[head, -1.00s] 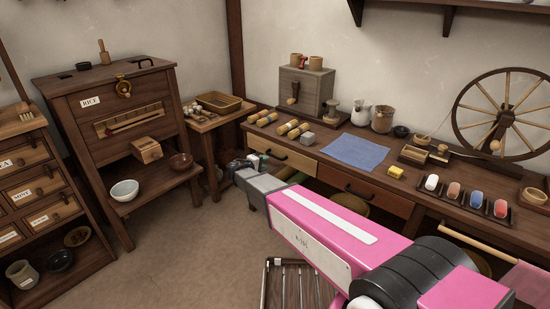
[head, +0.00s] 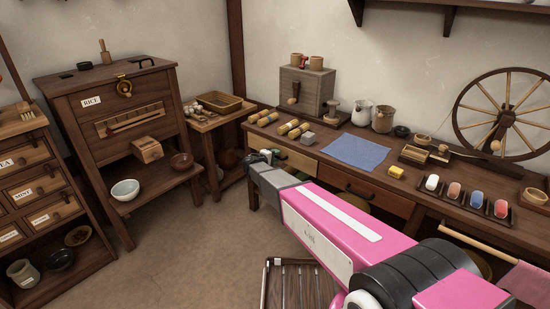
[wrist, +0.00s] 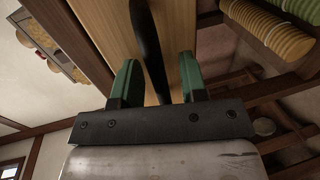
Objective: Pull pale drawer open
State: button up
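The pale drawer (head: 297,158) is at the left end of the long workbench in the head view, and its front looks flush with the bench. Its pale wooden front (wrist: 178,30) fills the top middle of the wrist view. A dark bar handle (wrist: 147,35) crosses that front. My gripper (wrist: 158,75) has its two green fingers apart, one on each side of the handle, with gaps visible on both sides. In the head view my gripper (head: 262,156) is at the drawer's left part, and my arm hides its lower area and handle.
A darker drawer (head: 365,190) with its own handle is to the right under the bench (head: 400,176). A small side table (head: 212,122) and the rice chest (head: 125,85) stand left. A slatted rack (head: 300,283) lies below my arm. Open floor (head: 190,245) is at left.

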jog(key=shift+c, duration=0.3)
grip_shut()
jog(key=f+v, duration=0.3)
jog(key=v, duration=1)
jog(key=s+f+v, duration=0.1)
jog(key=f+v, duration=0.1)
jog(key=v, duration=1.2)
jog(key=shift+a+f, duration=0.35)
jog(key=shift+f, duration=0.1)
jog(key=shift+o, duration=0.3)
grip_release()
jog(key=shift+s, duration=0.1)
jog(key=v, duration=1)
jog(key=shift+s+a, duration=0.25)
